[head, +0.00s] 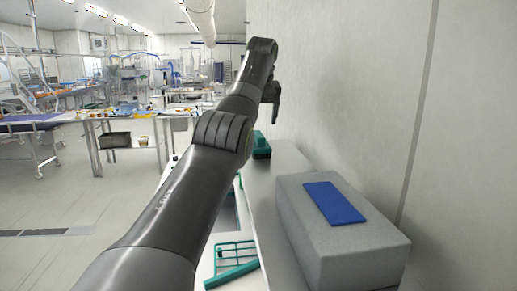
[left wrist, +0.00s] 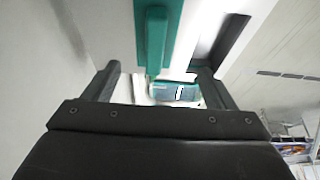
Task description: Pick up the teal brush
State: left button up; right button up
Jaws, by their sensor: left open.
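The teal brush (head: 261,146) lies on a grey ledge (head: 262,190) by the wall in the head view, partly hidden behind my left arm. In the left wrist view what looks like the same brush (left wrist: 153,40), a teal base with a raised grip, is at top centre, beyond the fingertips. My left gripper (head: 274,108) is above the brush in the head view, pointing down and apart from it. In the left wrist view its fingers (left wrist: 158,78) are spread with nothing held between them. My right gripper is not in view.
A large grey block (head: 300,235) with a blue pad (head: 335,202) on top stands at right. A teal rack (head: 236,252) and a teal bar (head: 232,275) are at the lower centre. The wall (head: 330,90) is close on the right. Open floor (head: 60,200) lies left.

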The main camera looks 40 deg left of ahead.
aim_at(259, 134)
pick_arm(q)
jog(key=x, duration=0.3)
jog(key=shift+w, duration=0.4)
jog(key=shift+s+f, duration=0.1)
jog(key=shift+f, duration=0.3)
jog(key=x, duration=0.2)
jog(key=p+x, duration=0.1)
jog(key=x, duration=0.1)
jog(key=shift+d+f, duration=0.15)
jog(key=shift+f, duration=0.05)
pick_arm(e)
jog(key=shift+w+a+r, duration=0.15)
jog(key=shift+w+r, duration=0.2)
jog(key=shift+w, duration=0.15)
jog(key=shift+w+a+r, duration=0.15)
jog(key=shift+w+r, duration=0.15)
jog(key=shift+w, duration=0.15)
pick_arm(q)
jog(key=shift+d, duration=0.1)
jog(key=shift+f, duration=0.2)
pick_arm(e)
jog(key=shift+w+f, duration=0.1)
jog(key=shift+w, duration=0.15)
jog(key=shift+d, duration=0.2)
